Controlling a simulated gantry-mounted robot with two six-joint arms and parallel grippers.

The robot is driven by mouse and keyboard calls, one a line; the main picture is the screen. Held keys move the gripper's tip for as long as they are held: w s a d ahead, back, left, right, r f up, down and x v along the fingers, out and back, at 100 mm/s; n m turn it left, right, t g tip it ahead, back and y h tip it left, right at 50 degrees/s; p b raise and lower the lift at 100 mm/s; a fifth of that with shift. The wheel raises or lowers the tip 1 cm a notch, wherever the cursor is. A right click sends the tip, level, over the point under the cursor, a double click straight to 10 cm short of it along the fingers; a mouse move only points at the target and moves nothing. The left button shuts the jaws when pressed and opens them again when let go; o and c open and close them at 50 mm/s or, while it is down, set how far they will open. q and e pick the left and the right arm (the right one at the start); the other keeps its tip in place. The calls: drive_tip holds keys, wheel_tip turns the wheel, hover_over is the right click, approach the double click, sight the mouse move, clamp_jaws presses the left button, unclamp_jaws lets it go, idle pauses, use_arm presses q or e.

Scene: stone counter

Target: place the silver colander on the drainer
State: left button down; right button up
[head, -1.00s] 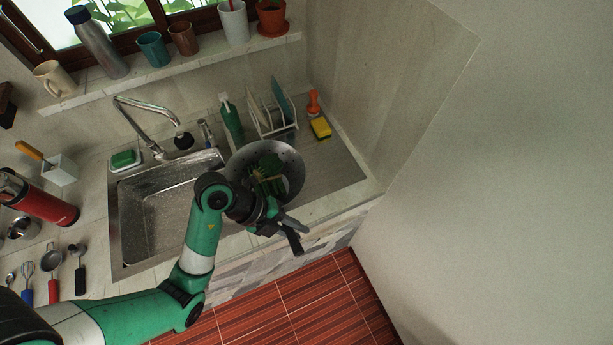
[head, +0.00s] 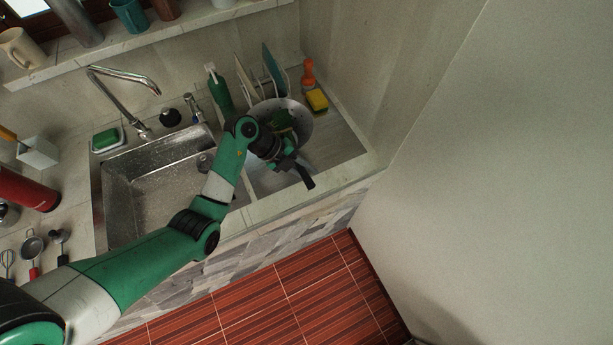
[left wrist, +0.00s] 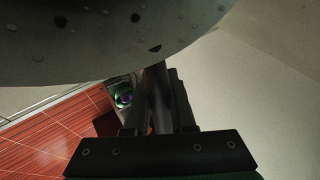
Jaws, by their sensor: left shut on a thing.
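The silver colander (head: 303,119) is a round metal bowl with holes, with something dark green inside it. In the head view it overlaps the back left of the drainer (head: 338,154), the ridged steel board right of the sink. I cannot tell whether it touches the board. My left gripper (head: 308,181) is at its near side, shut on its rim; the arm hides part of the bowl. In the left wrist view the colander's curved wall (left wrist: 110,40) fills the top, over the fingers (left wrist: 157,75). My right gripper is not in view.
A plate rack (head: 272,75) stands behind the colander, with a green bottle (head: 221,97) to its left. The sink (head: 160,190) lies left. The drainer's front right is bare.

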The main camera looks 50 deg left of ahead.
use_arm(q)
wheel_tip(320, 180, down, 3)
drive_tip(key=shift+r+b, duration=0.1)
drive_tip(key=shift+b, duration=0.35)
drive_tip(key=c, duration=0.8)
unclamp_jaws()
drive_tip(key=shift+o, duration=0.2)
drive_tip(key=shift+s+r, duration=0.1)
drive_tip(key=shift+r, duration=0.1)
drive_tip(key=p+v, duration=0.4)
drive_tip(key=v, duration=0.7)
drive_tip(key=shift+a+r, duration=0.2)
drive_tip(key=shift+a, duration=0.1)
